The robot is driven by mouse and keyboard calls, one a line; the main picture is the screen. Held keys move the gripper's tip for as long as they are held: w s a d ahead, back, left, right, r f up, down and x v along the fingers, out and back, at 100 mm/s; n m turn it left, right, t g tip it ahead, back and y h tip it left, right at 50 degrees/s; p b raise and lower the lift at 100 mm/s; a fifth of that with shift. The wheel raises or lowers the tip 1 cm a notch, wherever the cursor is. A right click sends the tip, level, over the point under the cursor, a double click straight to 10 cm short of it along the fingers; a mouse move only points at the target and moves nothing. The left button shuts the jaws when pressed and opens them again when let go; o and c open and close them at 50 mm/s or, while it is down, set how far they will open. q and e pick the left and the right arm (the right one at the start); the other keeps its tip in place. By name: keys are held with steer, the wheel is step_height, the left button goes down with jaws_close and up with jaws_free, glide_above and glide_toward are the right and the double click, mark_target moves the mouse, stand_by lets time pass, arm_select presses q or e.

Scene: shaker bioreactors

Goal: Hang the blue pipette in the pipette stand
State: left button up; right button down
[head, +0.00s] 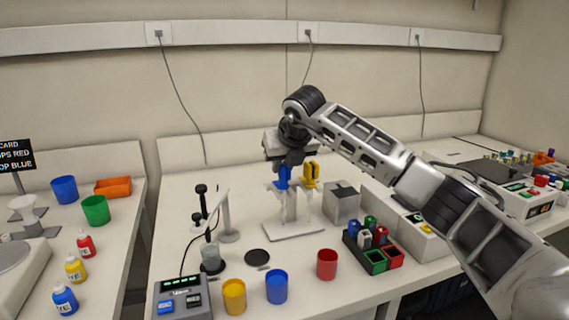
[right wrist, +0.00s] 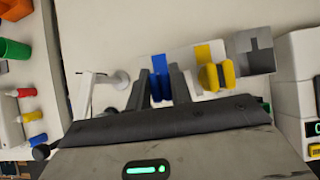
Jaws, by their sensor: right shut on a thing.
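The blue pipette (head: 283,178) is upright at the left side of the white pipette stand (head: 292,231), with its white lower part hanging down. My right gripper (head: 282,168) comes from above and is shut on its blue top. In the right wrist view the blue top (right wrist: 160,68) sits between the two dark fingers (right wrist: 161,82). A yellow pipette (head: 310,174) is in the stand just right of the blue one; it also shows in the right wrist view (right wrist: 213,75). I cannot tell whether the blue pipette rests on the stand's holder. My left gripper is out of view.
A grey box (head: 342,203) stands close right of the stand. A black rack with coloured pieces (head: 352,243) is further right. Red (head: 327,264), blue (head: 276,286) and yellow (head: 234,296) cups stand in front. A probe stand (head: 228,235) is at the left.

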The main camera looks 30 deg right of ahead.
steer(key=shift+f+b, duration=0.3)
steer(key=shift+f, duration=0.05)
stand_by(0.5)
steer(key=c, duration=1.2)
jaws_free()
steer(key=shift+o, duration=0.2)
steer(key=shift+r+p, duration=1.85)
steer(key=shift+r, duration=0.7)
steer(key=shift+r+p, duration=0.3)
steer(key=shift+r, duration=0.7)
